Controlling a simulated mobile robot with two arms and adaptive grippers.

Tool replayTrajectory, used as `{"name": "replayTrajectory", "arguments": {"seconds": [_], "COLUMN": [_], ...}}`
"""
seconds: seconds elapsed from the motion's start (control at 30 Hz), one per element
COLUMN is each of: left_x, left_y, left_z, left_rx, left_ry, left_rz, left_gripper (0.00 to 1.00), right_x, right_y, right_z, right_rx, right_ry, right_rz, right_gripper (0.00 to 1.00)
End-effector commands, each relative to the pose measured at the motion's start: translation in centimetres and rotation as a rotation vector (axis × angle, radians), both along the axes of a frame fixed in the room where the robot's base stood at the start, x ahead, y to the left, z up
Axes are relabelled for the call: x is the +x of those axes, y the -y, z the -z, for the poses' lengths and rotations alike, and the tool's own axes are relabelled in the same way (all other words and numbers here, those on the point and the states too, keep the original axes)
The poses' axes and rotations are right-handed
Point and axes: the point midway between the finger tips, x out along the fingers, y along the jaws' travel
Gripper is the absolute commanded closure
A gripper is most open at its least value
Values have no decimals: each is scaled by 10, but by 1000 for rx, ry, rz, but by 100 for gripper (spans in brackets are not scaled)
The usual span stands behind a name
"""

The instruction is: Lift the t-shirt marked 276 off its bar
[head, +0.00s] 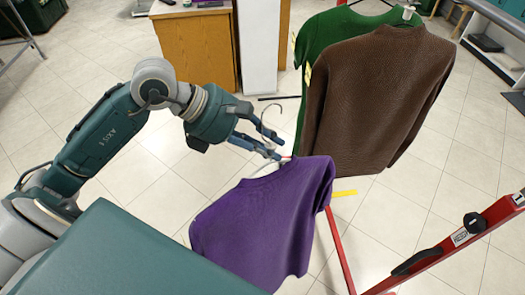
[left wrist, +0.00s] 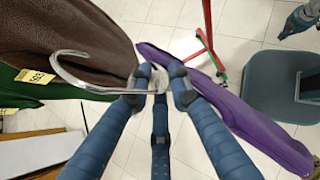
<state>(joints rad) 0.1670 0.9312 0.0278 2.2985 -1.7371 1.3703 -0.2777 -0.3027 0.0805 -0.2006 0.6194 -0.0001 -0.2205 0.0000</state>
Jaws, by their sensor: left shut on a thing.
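My left gripper (head: 262,144) is shut on the hanger (head: 270,127) of a purple t-shirt (head: 265,220). The hanger's metal hook rises free above the fingers, with no bar inside it. The hook (left wrist: 68,72) also shows large in the left wrist view, beside the fingers (left wrist: 160,85). The purple t-shirt (left wrist: 240,115) hangs tilted below the gripper. No number shows on it. Part of my right arm shows at the top right of the left wrist view; its fingers are unclear.
A brown sweater (head: 375,95) and a green shirt (head: 325,35) hang close behind. A yellow tag (left wrist: 30,88) hangs by the brown one, its number hard to read. A red stand (head: 340,250) and red rail (head: 460,240) are at right. A wooden counter (head: 195,50) stands behind.

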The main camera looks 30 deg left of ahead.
Motion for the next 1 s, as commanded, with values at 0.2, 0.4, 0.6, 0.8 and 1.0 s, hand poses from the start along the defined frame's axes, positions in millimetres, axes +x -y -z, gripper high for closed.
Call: {"name": "replayTrajectory", "arguments": {"seconds": [0.2, 0.4, 0.6, 0.8, 1.0], "left_x": [33, 86, 147, 192, 211], "left_y": [8, 29, 65, 92, 100], "left_z": [-31, -78, -141, -193, -215], "left_rx": [3, 12, 23, 28, 28], "left_ry": [22, 50, 88, 121, 134], "left_rz": [35, 119, 253, 354, 394], "left_gripper": [100, 100, 100, 100, 100], "right_x": [-2, 0, 1, 3, 3], "right_y": [0, 0, 0, 0, 0], "right_z": [-26, -66, -113, -146, -157], "right_rx": [-1, 0, -1, 0, 0], "right_ry": [-3, -1, 1, 4, 5], "right_rz": [0, 0, 0, 1, 1], "right_gripper": [100, 100, 100, 100, 100]}}
